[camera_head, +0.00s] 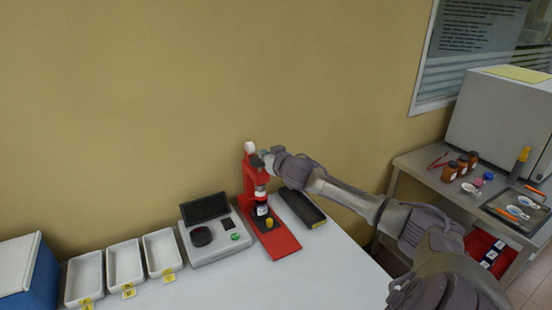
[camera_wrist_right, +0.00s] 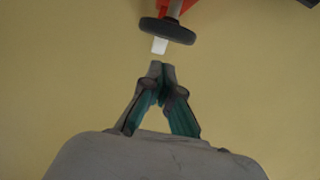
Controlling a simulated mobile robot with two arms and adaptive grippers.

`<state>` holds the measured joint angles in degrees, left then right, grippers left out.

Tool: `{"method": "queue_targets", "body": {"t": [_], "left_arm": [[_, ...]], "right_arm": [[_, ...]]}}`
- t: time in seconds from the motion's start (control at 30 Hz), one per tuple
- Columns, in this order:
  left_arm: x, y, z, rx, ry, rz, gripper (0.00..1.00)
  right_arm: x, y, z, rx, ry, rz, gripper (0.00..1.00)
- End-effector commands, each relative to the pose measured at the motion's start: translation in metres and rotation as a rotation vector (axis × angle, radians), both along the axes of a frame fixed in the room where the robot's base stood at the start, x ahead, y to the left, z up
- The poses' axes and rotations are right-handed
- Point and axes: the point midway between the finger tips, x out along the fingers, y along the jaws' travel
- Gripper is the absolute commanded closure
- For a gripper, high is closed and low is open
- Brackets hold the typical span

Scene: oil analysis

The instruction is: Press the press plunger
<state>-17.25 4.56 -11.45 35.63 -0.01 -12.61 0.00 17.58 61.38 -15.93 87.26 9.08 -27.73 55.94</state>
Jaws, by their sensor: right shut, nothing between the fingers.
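The red press (camera_head: 252,181) stands upright on its red base plate at the back of the white table. A pale rounded knob (camera_head: 250,147) is at its top. A small dark bottle with a white label (camera_head: 262,210) stands at the press's lower part. My right gripper (camera_head: 262,155) is beside the top of the press, on its right side. In the right wrist view the gripper's fingertips (camera_wrist_right: 161,68) are together and empty. A dark disc (camera_wrist_right: 167,30) with a white stub is just beyond them, with a visible gap. My left gripper is not in view.
Left of the press are a grey instrument with an open lid (camera_head: 212,250) and several white trays (camera_head: 125,263). A dark box (camera_head: 301,210) lies close on the right, under my arm. A side table (camera_head: 415,165) with bottles stands at right. The wall is close behind.

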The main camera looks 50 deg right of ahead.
Motion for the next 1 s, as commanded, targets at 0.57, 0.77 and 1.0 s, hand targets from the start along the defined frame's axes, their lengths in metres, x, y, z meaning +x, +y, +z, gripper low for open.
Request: {"method": "queue_targets", "body": {"t": [0.57,0.77,1.0], "left_arm": [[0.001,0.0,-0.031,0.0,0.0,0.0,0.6],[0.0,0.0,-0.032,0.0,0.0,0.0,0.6],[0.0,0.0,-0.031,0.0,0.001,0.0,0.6]], "right_arm": [[-0.068,0.021,0.017,-0.001,-0.002,0.001,1.0],[-0.073,0.023,0.02,-0.002,-0.004,0.0,1.0],[-0.073,0.023,0.021,-0.002,-0.005,0.0,1.0]]}}
